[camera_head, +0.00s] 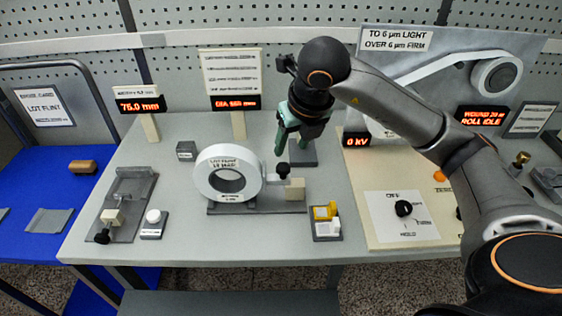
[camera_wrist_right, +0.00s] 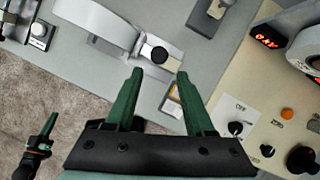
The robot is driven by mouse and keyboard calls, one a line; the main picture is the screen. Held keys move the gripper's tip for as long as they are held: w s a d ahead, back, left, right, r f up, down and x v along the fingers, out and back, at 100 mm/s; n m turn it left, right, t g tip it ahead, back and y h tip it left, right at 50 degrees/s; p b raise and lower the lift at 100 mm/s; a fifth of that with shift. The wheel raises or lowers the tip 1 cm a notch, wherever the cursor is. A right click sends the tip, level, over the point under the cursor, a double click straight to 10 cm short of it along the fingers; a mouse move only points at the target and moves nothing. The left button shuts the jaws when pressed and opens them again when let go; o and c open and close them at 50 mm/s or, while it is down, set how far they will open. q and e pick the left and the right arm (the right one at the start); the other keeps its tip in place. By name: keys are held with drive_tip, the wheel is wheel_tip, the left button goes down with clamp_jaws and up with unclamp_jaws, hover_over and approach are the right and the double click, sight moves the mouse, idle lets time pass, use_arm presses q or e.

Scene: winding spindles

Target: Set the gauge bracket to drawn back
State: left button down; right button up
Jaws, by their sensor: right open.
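A slide base (camera_head: 258,207) at the middle of the bench carries a white ring-shaped roll (camera_head: 203,178) and a small bracket with a black knob (camera_head: 283,170). I take this to be the gauge bracket; no label confirms it. The knob is to the right of the roll. My right gripper (camera_head: 288,148) is open just above the knob, pointing down. In the right wrist view, the knob (camera_wrist_right: 160,54) shows between and beyond the open fingertips (camera_wrist_right: 160,74), apart from both. My left gripper (camera_wrist_right: 48,125) shows small at lower left, its opening unclear.
A second fixture (camera_head: 125,215) with a black knob stands at left. A yellow-and-white block (camera_head: 326,220) is right of the base. A control panel (camera_head: 385,240) with knobs lies further right. Signs stand behind. Bare bench (camera_head: 180,262) lies in front.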

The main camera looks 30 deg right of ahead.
sight(283, 166)
drive_tip(key=x, duration=0.9)
drive_tip(key=shift+f, duration=0.1)
drive_tip(key=shift+a, duration=0.1)
drive_tip(key=shift+c, duration=0.4)
clamp_jaws()
idle(0.6)
